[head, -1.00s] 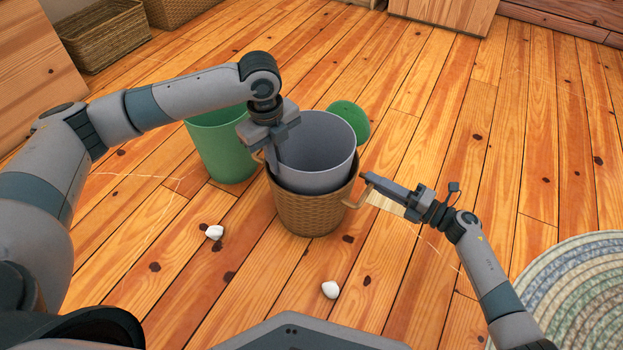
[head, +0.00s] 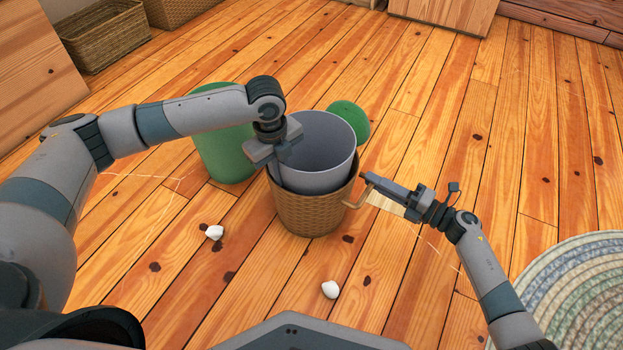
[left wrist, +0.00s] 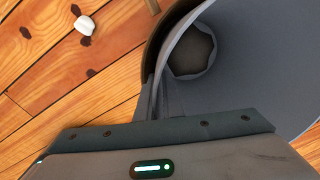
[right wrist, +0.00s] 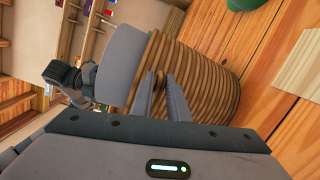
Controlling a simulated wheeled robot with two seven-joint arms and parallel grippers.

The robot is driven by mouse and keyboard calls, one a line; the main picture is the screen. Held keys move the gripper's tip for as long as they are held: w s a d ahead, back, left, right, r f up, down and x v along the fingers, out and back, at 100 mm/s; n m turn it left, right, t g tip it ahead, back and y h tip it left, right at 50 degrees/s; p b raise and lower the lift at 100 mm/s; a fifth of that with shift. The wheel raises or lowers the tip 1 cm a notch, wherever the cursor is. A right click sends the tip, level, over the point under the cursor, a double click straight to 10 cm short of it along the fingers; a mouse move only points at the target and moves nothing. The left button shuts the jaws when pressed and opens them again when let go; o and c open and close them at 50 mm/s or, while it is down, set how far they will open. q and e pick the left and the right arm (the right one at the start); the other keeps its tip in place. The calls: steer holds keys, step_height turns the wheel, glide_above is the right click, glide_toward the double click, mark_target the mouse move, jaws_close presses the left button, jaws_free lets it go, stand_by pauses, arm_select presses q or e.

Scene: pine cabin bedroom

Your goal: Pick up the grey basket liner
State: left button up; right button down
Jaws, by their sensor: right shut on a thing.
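The grey basket liner (head: 318,170) sits upright inside the woven basket (head: 308,212), its rim standing above the basket's rim. My left gripper (head: 277,160) is at the liner's left rim. In the left wrist view its fingers (left wrist: 162,98) lie close together at the liner wall, with the rim running down to them; I cannot tell whether they pinch it. My right gripper (head: 366,184) is shut on the basket's handle (head: 352,202) at the right side. The right wrist view shows its fingers (right wrist: 164,88) by the basket's ribbed side.
A green bin (head: 224,155) stands behind and left of the basket; a green round lid (head: 349,121) lies behind it. Two white crumpled pieces (head: 214,232) (head: 330,290) lie on the floor in front. A braided rug (head: 575,300) is at right.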

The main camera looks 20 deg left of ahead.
steer(key=shift+s+f, duration=0.15)
steer(key=shift+f, duration=0.2)
arm_select(q)
jaws_close()
steer(key=shift+r, duration=0.2)
stand_by(1.1)
steer(key=shift+r, duration=0.2)
step_height(320, 180, up, 27)
stand_by(0.4)
steer(key=shift+r, duration=0.1)
